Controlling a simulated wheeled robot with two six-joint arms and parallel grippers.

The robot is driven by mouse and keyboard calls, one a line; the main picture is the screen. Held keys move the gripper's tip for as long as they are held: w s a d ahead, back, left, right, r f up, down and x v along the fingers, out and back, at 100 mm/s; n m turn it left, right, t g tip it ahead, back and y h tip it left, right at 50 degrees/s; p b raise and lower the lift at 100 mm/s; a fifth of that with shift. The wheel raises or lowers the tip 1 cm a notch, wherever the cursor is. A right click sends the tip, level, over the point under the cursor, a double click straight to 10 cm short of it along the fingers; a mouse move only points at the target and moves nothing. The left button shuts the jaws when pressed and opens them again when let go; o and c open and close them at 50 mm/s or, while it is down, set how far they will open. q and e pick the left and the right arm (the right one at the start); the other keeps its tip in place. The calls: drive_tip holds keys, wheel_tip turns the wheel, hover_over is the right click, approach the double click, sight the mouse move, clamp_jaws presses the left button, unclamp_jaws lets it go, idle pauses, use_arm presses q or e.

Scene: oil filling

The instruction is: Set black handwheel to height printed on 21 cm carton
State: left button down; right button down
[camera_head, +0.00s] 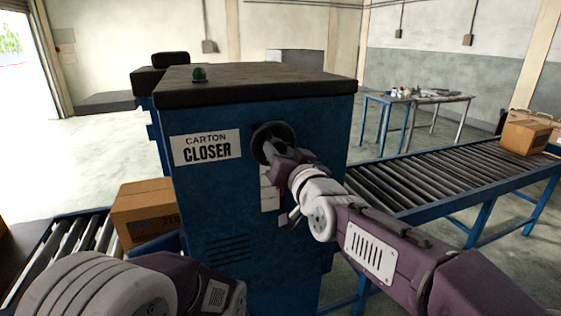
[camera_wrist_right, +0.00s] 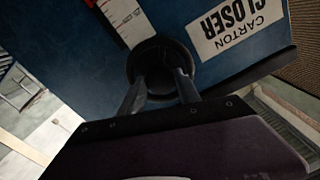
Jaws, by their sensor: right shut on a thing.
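The black handwheel (camera_head: 264,132) is on the front of the blue carton closer (camera_head: 215,210), right of its label. My right gripper (camera_head: 273,150) is shut on the handwheel. In the right wrist view, the two fingers (camera_wrist_right: 161,80) reach onto the handwheel (camera_wrist_right: 158,48). A white scale strip (camera_wrist_right: 124,18) runs beside the handwheel, with a bit of red near its edge. The strip (camera_head: 268,192) is partly behind my arm in the head view. A brown carton (camera_head: 143,204) with dark print, only partly legible, sits at the closer's left. My left gripper is out of frame; part of that arm shows.
A roller conveyor (camera_head: 420,185) extends right from the closer, with another carton (camera_head: 525,137) at its far end. Rollers (camera_head: 75,240) also lie on the left. A work table (camera_head: 412,98) with small items stands behind.

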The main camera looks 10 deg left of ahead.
drive_tip(key=shift+f+m+b, duration=0.15)
drive_tip(key=shift+m+b, duration=0.35)
drive_tip(key=shift+m, duration=0.45)
drive_tip(key=shift+f+m+b, duration=0.1)
drive_tip(key=shift+m+b, duration=0.4)
drive_tip(key=shift+m, duration=0.45)
drive_tip(key=c, duration=0.9)
unclamp_jaws()
drive_tip(key=shift+r, duration=0.1)
drive_tip(key=shift+o, duration=0.2)
drive_tip(key=shift+r, duration=0.1)
drive_tip(key=v, duration=0.9)
